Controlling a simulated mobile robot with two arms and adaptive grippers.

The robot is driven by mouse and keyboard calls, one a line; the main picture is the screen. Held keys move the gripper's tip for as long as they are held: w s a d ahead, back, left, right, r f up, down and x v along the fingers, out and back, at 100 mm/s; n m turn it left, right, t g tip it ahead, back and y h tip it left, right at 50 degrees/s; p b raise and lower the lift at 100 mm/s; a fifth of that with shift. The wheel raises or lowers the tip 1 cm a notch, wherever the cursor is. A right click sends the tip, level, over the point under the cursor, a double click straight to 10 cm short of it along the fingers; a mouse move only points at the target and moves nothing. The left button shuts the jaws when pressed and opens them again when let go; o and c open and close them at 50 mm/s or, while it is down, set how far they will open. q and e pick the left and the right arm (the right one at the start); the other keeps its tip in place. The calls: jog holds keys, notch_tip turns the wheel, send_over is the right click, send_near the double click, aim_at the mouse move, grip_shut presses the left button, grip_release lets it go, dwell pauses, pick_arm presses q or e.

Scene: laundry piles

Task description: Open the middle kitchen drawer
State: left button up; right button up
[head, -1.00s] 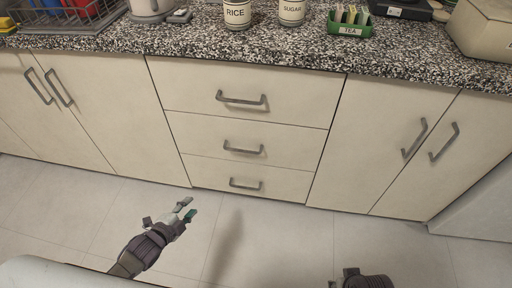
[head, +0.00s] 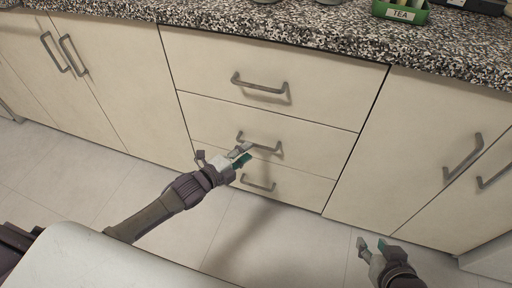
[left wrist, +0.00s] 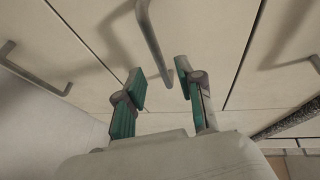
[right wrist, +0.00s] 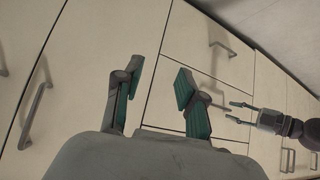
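The middle drawer (head: 310,142) is shut, one of three stacked cream drawer fronts. Its grey bar handle (head: 262,145) is partly hidden by my left gripper (head: 240,156) in the head view. In the left wrist view that handle (left wrist: 153,40) reaches down toward the gap between the fingers of my left gripper (left wrist: 162,84). The fingers are apart and not closed on it; whether they touch it I cannot tell. My right gripper (head: 372,248) is open and empty, low in front of the right-hand cupboard; it also shows in the right wrist view (right wrist: 158,82).
The top drawer handle (head: 260,86) is above and the bottom drawer handle (head: 258,184) just below my left gripper. Cupboard doors (head: 95,90) flank the drawers. A speckled countertop (head: 270,32) overhangs them. The tiled floor (head: 290,240) in front is clear.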

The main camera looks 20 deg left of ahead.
aim_at(255, 146)
pick_arm(q)
jog(key=shift+b+x, duration=0.65)
jog(key=shift+x, duration=2)
pick_arm(e)
jog(key=w+a+r+t+y, duration=0.1)
jog(key=w+a+r+t, duration=0.1)
jog(key=w+r+t, duration=0.2)
jog(key=shift+w+r, duration=0.5)
pick_arm(q)
grip_shut()
